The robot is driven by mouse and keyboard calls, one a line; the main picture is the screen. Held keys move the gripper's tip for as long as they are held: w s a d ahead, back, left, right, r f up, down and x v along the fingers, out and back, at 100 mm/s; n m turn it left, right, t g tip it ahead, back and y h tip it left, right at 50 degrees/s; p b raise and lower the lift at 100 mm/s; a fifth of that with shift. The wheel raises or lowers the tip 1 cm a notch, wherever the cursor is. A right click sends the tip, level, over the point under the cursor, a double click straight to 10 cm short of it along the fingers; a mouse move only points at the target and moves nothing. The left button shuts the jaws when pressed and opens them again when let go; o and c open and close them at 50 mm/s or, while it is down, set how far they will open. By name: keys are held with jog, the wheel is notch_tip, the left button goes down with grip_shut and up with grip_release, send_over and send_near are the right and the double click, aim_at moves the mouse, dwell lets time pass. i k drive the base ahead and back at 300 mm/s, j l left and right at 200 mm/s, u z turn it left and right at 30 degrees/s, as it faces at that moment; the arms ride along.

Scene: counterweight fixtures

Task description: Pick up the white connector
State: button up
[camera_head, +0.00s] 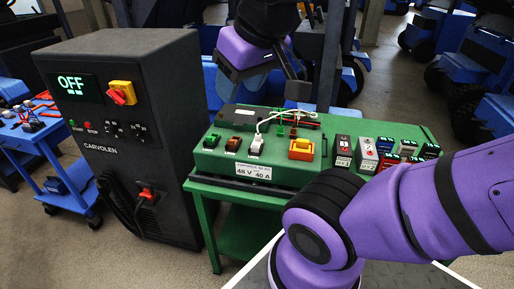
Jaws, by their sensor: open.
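The white connector (256,146) stands in the top of a green fixture (222,163), between a brown connector (233,144) and an orange socket (301,149). A white cable loops up from it toward the back right. My gripper (284,84) is open above and behind the fixture, up and to the right of the white connector, and apart from it. One dark finger shows clearly; the other is hard to make out. I see nothing held in it.
A green connector (211,141) sits at the fixture's left. Several small labelled blocks (366,154) stand to its right on the green table (428,143). A dark cabinet (130,180) reading OFF stands left. A blue cart (62,185) with tools is farther left.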

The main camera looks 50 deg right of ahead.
aim_at(258, 137)
jog(key=z, duration=0.4)
jog(key=i+j+z, duration=0.1)
jog(key=z, duration=0.25)
jog(key=j+z, duration=0.1)
jog(key=z, duration=0.3)
jog(key=i+j+z, duration=0.1)
jog(key=z, duration=0.3)
jog(key=j, duration=0.25)
jog(key=i+z, duration=0.05)
